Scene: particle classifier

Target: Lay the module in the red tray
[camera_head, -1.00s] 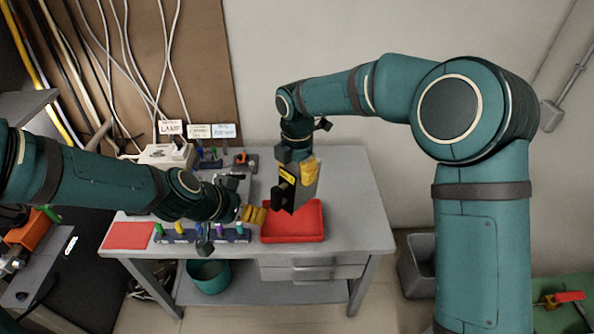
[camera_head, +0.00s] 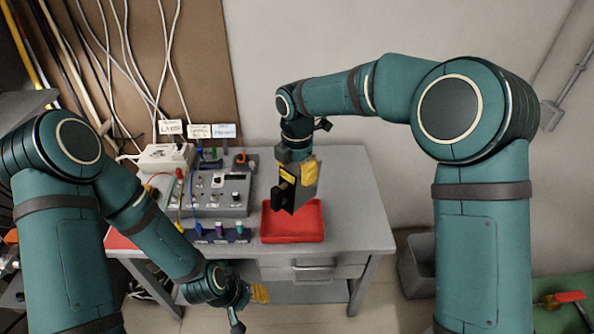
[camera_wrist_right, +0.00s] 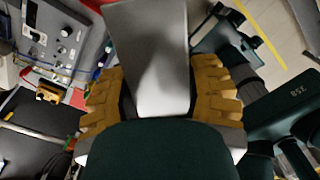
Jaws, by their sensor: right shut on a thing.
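The module (camera_head: 302,197) is a grey block with a dark front and a yellow label. My right gripper (camera_head: 309,172) is shut on it, holding it upright above the back left part of the red tray (camera_head: 300,230). In the right wrist view the yellow fingers (camera_wrist_right: 158,95) close on both sides of the module's pale grey metal face (camera_wrist_right: 150,55). Whether its bottom touches the tray is hard to tell. The tray floor shows empty in front. My left gripper (camera_head: 258,292) is low, in front of the table; its finger opening cannot be made out.
A grey control panel (camera_head: 225,203) with knobs and wires stands left of the tray. A row of coloured plugs (camera_head: 219,232) lies before it. A white box (camera_head: 165,157) and label cards stand behind. The table (camera_head: 352,205) is clear right of the tray.

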